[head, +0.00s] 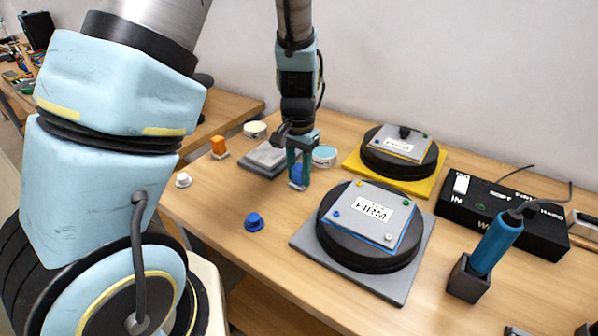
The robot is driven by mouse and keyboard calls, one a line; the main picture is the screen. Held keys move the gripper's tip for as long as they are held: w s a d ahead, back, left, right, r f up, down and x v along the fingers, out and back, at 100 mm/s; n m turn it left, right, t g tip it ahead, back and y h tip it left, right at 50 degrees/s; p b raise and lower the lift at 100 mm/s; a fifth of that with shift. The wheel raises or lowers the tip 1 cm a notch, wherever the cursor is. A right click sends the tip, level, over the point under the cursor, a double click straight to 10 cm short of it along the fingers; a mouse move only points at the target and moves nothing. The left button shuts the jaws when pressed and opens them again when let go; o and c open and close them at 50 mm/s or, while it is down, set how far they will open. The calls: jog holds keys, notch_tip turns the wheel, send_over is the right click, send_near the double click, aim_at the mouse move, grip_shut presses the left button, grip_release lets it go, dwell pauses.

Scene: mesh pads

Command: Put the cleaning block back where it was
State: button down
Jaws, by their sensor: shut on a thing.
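My gripper (299,169) points down over the table, left of the middle of the table. It is shut on a small blue block with a pale underside (297,183), which I take to be the cleaning block. The gripper's fingers partly hide the block. I cannot tell whether the block touches the table. A grey flat pad (258,157) lies just left of the gripper and behind it. A similar small orange block with a pale base (219,148) stands farther left.
A round black pad on a grey plate (420,262) lies front right, another on a yellow plate (355,166) behind. A black switch box (510,218) and a blue-handled tool in a holder (497,243) stand right. A blue knob (254,222), white knob (183,180) and round tubs (255,130) stand nearby.

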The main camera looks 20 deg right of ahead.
aim_at(298, 167)
jog(key=c, duration=0.5)
grip_release()
jog(key=shift+f, duration=0.15)
notch_tip(298, 167, up, 12)
jog(key=b, duration=0.2)
jog(key=a+f+n, duration=0.1)
jog(key=a+n, duration=0.2)
jog(key=a, duration=0.5)
jog(key=s+a+f+n+t, duration=0.1)
jog(key=a+n, duration=0.2)
jog(key=a, duration=0.5)
jog(key=s+a+f+n, duration=0.1)
jog(key=a+n, duration=0.2)
jog(key=a, duration=0.5)
jog(key=shift+s+t, duration=0.1)
jog(key=shift+t, duration=0.2)
